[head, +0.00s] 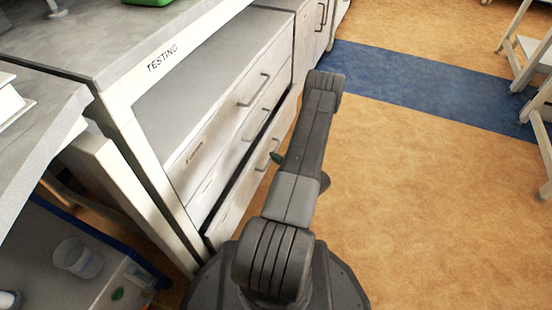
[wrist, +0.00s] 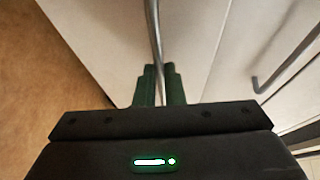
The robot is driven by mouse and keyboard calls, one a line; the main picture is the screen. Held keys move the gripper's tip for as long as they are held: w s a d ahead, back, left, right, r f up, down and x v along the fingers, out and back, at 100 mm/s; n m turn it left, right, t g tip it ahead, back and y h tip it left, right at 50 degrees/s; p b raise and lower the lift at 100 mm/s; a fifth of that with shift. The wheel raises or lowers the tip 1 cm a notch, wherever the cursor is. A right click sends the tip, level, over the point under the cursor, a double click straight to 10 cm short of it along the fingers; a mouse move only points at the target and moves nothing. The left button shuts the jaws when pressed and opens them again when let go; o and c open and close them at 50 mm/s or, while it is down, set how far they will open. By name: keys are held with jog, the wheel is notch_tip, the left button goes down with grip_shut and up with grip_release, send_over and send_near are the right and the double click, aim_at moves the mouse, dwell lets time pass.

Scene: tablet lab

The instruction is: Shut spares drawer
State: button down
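Under the bench marked TESTING, a drawer unit has three grey-white drawers with bar handles. The bottom drawer (head: 232,207) stands partly out, with a dark gap above its front; no label reading "spares" can be made out. Its handle (head: 268,154) is partly hidden by my arm in the head view. In the wrist view, my gripper (wrist: 160,72) has its two green fingers on either side of a bar handle (wrist: 154,25), close against it with little gap.
The middle drawer (head: 224,165) and top drawer (head: 215,128) look flush. A blue-edged cart with a clear cup (head: 78,258) stands at the lower left. The orange floor (head: 430,210) to the right is open, with a blue strip (head: 420,88) across it.

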aim_at(264, 154)
jog(key=shift+w+a+b, duration=0.1)
jog(key=shift+w+a, duration=0.2)
jog(key=shift+a, duration=0.35)
jog(key=shift+w+a+b, duration=0.15)
jog(key=shift+w+a, duration=0.1)
jog(key=shift+a, duration=0.35)
jog(key=shift+w+a+b, duration=0.1)
jog(key=shift+w+a, duration=0.2)
jog(key=shift+a, duration=0.35)
jog(key=c, duration=1.5)
grip_release()
jog(key=shift+a, duration=0.2)
jog(key=shift+c, duration=0.2)
jog(key=shift+d, duration=0.1)
jog(key=p+v, duration=0.4)
jog(key=v, duration=0.9)
jog(key=shift+s+d, duration=0.2)
jog(key=shift+s, duration=0.1)
jog(key=shift+w, duration=0.1)
